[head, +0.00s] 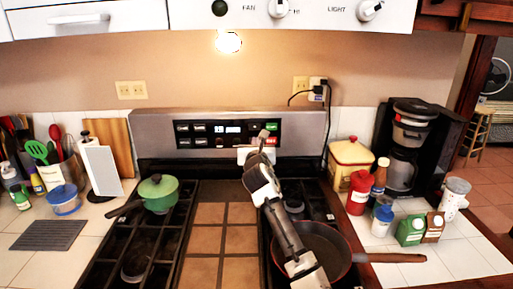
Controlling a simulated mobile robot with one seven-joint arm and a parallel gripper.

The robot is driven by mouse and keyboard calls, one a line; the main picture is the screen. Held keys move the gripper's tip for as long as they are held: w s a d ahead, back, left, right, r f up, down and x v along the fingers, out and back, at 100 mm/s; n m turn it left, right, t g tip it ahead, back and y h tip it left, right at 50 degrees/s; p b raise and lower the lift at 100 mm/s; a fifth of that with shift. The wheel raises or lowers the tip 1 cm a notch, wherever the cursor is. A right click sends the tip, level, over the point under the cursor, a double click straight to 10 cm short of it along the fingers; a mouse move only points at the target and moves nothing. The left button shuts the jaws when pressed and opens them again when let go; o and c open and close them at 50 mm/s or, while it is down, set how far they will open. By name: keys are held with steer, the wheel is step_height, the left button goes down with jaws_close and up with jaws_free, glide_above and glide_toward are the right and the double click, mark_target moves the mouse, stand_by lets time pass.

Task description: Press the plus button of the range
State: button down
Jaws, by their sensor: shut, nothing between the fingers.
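The range's control panel (182,142) is a black strip on the steel backguard, with a lit display (228,129) and rows of small buttons. A green button (271,127) and a red button (270,141) show at its right end. The button markings are too small to read, so I cannot tell which one is the plus. My gripper (263,134) is shut and empty, in front of the right part of the panel. It hides some of the panel there. I cannot tell whether its tips touch the panel.
A green pot (158,193) stands on the left burners and a dark pan (323,247) on the right ones, under my arm. Bottles, cartons and a coffee maker (405,145) crowd the right counter. The tiled middle of the range (223,240) is clear.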

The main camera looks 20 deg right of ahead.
steer(key=shift+v, duration=1.25)
